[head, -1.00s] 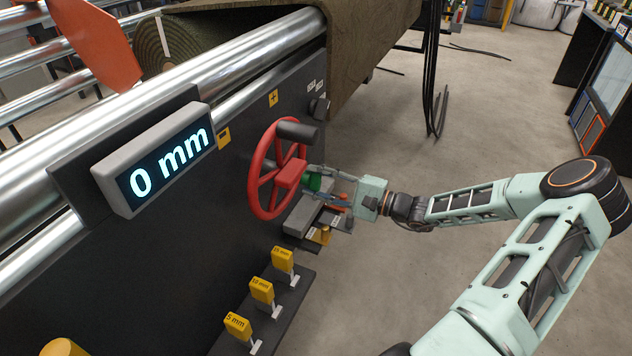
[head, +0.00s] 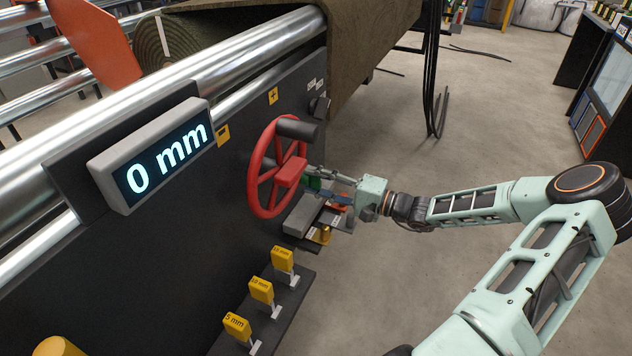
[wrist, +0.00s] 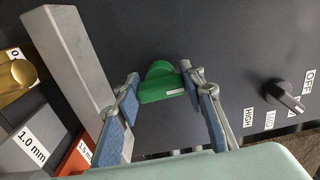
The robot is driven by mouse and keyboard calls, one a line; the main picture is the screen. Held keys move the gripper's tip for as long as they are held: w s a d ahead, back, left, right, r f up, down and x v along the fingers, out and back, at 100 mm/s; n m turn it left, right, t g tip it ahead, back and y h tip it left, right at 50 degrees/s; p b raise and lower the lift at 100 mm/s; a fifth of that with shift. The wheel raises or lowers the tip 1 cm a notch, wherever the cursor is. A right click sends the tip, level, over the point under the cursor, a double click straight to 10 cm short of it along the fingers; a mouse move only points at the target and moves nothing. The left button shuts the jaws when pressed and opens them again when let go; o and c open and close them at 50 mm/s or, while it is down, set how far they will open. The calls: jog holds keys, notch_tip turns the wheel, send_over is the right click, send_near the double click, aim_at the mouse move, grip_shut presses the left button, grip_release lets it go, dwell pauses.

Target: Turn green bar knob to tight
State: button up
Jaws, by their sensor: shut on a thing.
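The green bar knob (wrist: 160,83) sits on the dark panel and shows at the top middle of the wrist view, with a white mark on its bar. In the head view only a small green part (head: 314,183) shows, behind the red handwheel. My gripper (wrist: 161,79) is shut on the bar, with one blue-padded finger at each end of it. The bar lies slightly tilted in the wrist view. No tight or loose lettering is readable around the knob.
The red handwheel (head: 264,180) stands close left of my gripper. A grey metal bar (wrist: 75,70) and size-marked blocks (wrist: 28,140) lie left in the wrist view; a black selector knob (wrist: 290,97) is at right. The display (head: 160,160) reads 0 mm.

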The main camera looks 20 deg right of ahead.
jog(key=o, duration=1.2)
jog(key=shift+c, duration=0.2)
jog(key=shift+d, duration=0.1)
jog(key=v, duration=1.2)
